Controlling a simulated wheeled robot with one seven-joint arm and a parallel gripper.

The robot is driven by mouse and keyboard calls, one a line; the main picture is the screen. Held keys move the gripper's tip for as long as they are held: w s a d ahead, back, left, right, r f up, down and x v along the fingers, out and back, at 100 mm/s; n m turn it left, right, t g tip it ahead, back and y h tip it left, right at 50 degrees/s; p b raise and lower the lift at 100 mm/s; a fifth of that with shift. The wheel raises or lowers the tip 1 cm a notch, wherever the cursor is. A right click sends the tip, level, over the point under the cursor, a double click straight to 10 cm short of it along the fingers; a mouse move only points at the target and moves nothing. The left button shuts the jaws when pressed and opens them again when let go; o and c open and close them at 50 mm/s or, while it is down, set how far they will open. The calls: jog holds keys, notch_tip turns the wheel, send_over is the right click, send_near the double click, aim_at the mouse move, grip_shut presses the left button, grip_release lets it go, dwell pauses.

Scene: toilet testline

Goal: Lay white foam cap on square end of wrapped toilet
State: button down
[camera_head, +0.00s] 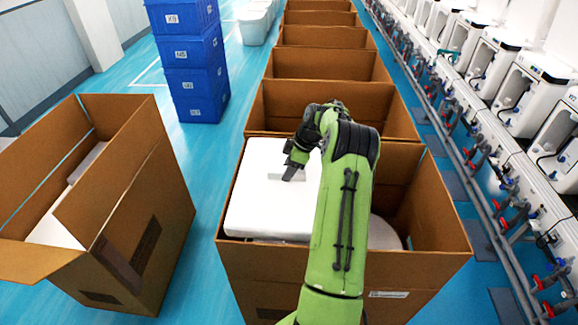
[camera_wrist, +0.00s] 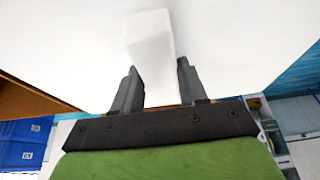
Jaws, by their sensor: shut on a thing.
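The white foam cap (camera_head: 262,205) is a broad, flat white slab at the left side of the open middle carton. My gripper (camera_head: 291,172) is over its top, shut on a raised white grip piece of the cap. In the wrist view the two dark fingers (camera_wrist: 155,90) stand either side of that white piece, with the white slab filling much of the background. A rounded pale part of the wrapped toilet (camera_head: 384,234) shows in the carton right of my arm. The square end is hidden, and I cannot tell whether the cap touches it.
The middle carton (camera_head: 262,258) has upright walls close around the cap. Another open carton (camera_head: 150,215) with white contents stands left. More cartons (camera_head: 330,65) line up behind. Blue crates (camera_head: 190,60) are stacked back left, and a pipe-lined rack of white units (camera_head: 497,85) runs along the right.

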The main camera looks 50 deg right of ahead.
notch_tip(320, 180, down, 31)
jog(key=b, duration=1.9)
jog(key=shift+r, duration=0.15)
jog(key=shift+f+b, duration=0.35)
jog(key=shift+b, duration=0.1)
jog(key=c, duration=0.5)
grip_release()
jog(key=p+v, duration=0.3)
jog(key=v, duration=1.3)
jog(key=shift+s+p, duration=0.1)
jog(key=shift+p, duration=0.25)
jog(key=shift+f, duration=0.1)
